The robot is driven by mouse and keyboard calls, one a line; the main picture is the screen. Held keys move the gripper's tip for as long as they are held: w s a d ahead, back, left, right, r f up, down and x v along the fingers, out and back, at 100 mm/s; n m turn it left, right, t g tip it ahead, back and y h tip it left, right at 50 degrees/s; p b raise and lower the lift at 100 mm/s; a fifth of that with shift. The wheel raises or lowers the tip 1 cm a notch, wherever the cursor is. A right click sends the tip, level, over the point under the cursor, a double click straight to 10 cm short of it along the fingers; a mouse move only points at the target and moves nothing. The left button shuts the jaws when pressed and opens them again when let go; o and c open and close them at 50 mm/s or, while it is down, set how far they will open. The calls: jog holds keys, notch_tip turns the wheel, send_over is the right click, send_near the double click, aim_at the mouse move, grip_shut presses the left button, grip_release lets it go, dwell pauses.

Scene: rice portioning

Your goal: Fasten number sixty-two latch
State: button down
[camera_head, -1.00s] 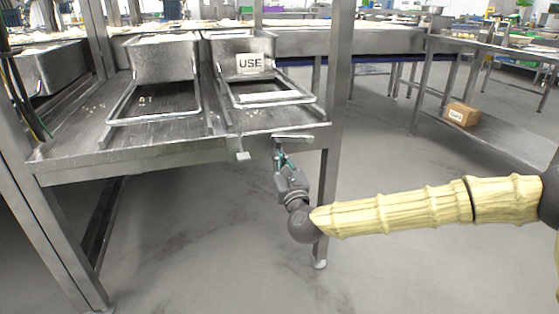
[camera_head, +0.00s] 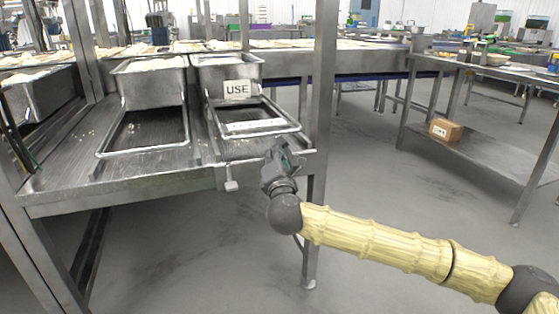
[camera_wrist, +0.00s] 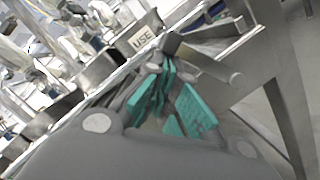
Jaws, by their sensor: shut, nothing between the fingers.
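No number sixty-two is readable in any view, so I cannot tell for sure which fitting is the latch. A metal bar-like fitting (camera_wrist: 208,66) with a round end lies just past my fingertips in the wrist view. A small metal block (camera_head: 231,186) hangs below the front edge of the steel bench, left of my gripper. My gripper (camera_head: 279,156), with teal finger pads, is shut and empty at the bench's front right corner. It also shows in the wrist view (camera_wrist: 166,68). Its fingers hide part of the fitting; I cannot tell whether they touch it.
A metal pan labelled USE (camera_head: 215,72) stands behind a metal frame (camera_head: 255,129) on the steel bench (camera_head: 120,185). Another pan (camera_head: 150,84) stands left. A bench leg (camera_head: 322,100) rises close right of my gripper. A cardboard box (camera_head: 446,130) lies on a lower shelf at right.

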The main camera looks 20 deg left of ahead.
jog(key=shift+m, duration=0.5)
jog(key=shift+w+d+r+p, duration=0.75)
jog(key=shift+w+d+r, duration=0.75)
jog(key=shift+d, duration=0.15)
jog(key=shift+w+d, duration=0.1)
jog(key=s+a, duration=0.1)
jog(key=s+a+f+b, duration=0.1)
jog(key=shift+s+a, duration=0.25)
jog(key=shift+a, duration=0.15)
jog(key=r+p+v, duration=0.1)
jog(key=p+v, duration=0.2)
jog(key=v, duration=0.7)
jog(key=shift+s+a, duration=0.35)
jog(key=shift+s, duration=0.05)
